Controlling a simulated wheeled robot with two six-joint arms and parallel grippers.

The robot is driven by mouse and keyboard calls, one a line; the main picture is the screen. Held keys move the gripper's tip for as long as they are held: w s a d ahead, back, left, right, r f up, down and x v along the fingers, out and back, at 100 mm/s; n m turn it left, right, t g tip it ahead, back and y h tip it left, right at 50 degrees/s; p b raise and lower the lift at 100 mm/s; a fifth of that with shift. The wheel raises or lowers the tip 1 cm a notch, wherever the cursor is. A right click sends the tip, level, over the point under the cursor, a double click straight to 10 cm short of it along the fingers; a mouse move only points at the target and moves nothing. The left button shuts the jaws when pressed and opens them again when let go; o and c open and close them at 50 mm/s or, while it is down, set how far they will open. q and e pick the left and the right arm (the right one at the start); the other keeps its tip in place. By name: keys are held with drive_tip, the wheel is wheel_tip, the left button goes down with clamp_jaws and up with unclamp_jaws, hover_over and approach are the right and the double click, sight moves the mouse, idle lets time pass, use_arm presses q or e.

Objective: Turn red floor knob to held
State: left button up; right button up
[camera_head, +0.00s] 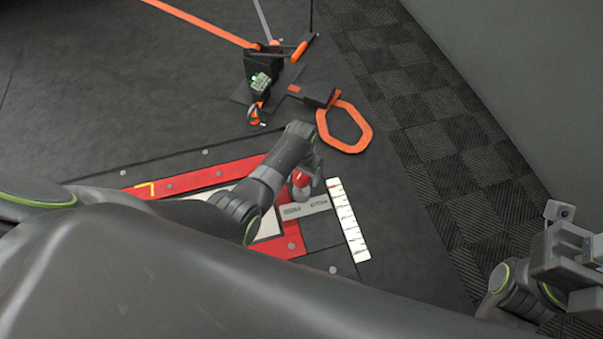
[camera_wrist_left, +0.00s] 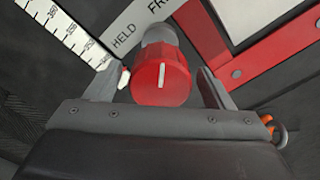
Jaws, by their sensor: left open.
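The red floor knob (camera_wrist_left: 161,78) has a white pointer line and sits on a grey round base. In the left wrist view it lies between the two open fingers of my left gripper (camera_wrist_left: 158,85). The left finger is close beside it; I cannot tell whether it touches. The pointer line runs nearly straight up the picture. A grey label plate (camera_wrist_left: 130,30) shows "HELD" and the start of another word. In the head view the knob (camera_head: 301,181) is partly hidden by my left gripper (camera_head: 311,172). My right gripper (camera_head: 572,240) is at the right edge, away from the knob.
A white scale strip (camera_head: 348,220) lies beside the label plate. An orange loop (camera_head: 344,127) and a black device with orange parts (camera_head: 262,65) lie beyond. A dark wall (camera_head: 530,80) stands at right.

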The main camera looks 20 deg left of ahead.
use_arm(q)
drive_tip(key=c, duration=1)
